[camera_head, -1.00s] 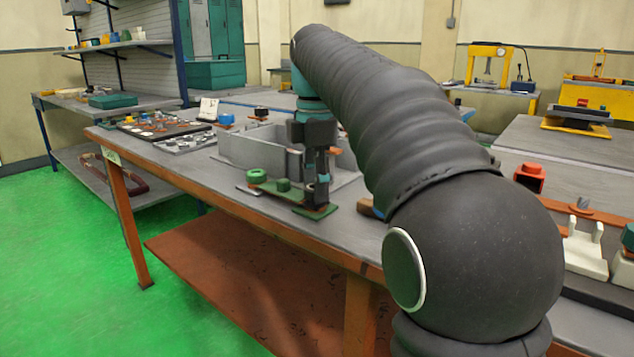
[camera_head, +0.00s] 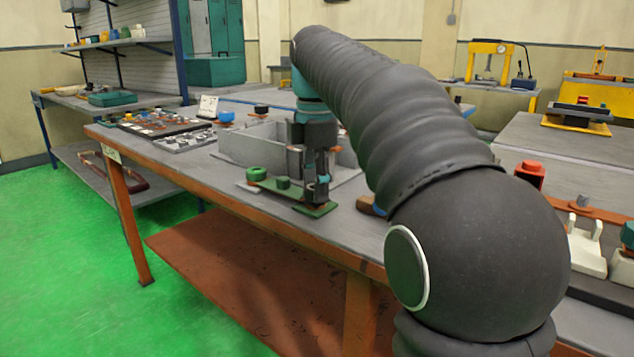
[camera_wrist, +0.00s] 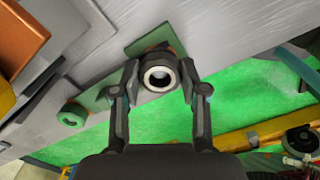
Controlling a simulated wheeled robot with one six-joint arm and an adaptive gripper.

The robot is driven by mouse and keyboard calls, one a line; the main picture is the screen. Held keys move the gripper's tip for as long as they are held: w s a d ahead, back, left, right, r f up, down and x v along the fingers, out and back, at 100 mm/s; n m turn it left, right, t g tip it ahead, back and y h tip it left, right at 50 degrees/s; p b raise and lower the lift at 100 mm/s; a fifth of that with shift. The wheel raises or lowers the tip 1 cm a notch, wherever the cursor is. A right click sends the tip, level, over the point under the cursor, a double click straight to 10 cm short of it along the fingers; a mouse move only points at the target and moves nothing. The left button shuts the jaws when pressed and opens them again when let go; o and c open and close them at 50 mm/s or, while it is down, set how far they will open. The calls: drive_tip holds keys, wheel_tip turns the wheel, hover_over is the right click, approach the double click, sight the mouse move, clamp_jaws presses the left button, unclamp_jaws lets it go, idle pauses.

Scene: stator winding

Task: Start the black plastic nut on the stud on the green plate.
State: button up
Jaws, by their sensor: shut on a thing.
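The black plastic nut (camera_wrist: 147,82) shows in the wrist view as a dark ring with a pale centre. My gripper (camera_wrist: 161,77) is shut on it, one finger on each side. The green plate (camera_wrist: 144,43) lies below and beyond the nut. In the head view my gripper (camera_head: 316,192) points down, low over the right end of the green plate (camera_head: 314,211). The nut is hard to make out there between the fingers. The stud is hidden, so I cannot tell whether the nut is around it or just above it.
A grey open box (camera_head: 250,150) stands close behind my gripper. A tray of small parts (camera_head: 165,127) is farther left. The table's front edge is close to the plate.

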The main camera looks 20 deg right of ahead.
drive_tip(key=shift+f, duration=0.2)
drive_tip(key=m, duration=0.6)
idle(0.4)
drive_tip(key=o, duration=1.1)
drive_tip(key=shift+r, duration=0.1)
drive_tip(key=shift+s+r, duration=0.1)
drive_tip(key=shift+r, duration=3.4)
